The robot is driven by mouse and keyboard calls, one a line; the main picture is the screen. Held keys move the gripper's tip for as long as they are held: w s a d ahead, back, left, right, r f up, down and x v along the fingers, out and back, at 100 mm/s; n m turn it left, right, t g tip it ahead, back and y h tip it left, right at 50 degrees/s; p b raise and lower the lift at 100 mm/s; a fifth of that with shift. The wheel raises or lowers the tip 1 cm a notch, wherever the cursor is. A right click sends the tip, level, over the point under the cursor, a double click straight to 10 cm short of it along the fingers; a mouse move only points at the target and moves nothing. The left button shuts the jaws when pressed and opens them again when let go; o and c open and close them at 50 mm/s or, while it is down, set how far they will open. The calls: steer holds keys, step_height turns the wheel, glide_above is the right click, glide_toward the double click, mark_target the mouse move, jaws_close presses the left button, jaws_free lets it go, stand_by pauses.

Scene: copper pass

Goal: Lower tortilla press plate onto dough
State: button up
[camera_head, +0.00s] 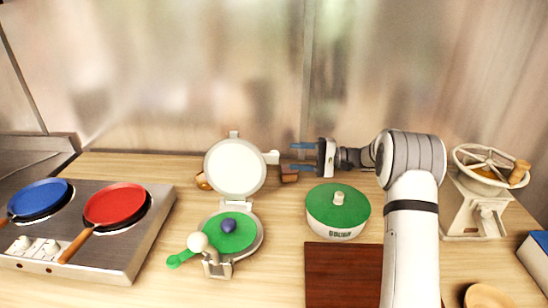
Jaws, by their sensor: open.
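The tortilla press stands open on the wooden counter. Its round white upper plate (236,167) is raised upright at the back. Its lower plate (255,240) carries a flat green disc (231,236) with a small dark blue-purple lump, seemingly the dough (228,225), on it. A green handle with a white ball (197,241) shows at the press's front left. My gripper (298,157) is open and points left, its blue fingers one behind the other, just right of the raised plate. A small white tab (272,157) sticks out from the plate's right side towards the fingers, apart from them.
A green-lidded container (338,209) stands below my gripper, with a dark brown board (343,272) in front. A stove with a blue pan (38,199) and a red pan (115,204) is at left.

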mark_target(274, 156)
steer(key=a+p, duration=0.2)
steer(key=a, duration=0.5)
steer(key=shift+a, duration=0.3)
steer(key=shift+c, duration=0.5)
jaws_close()
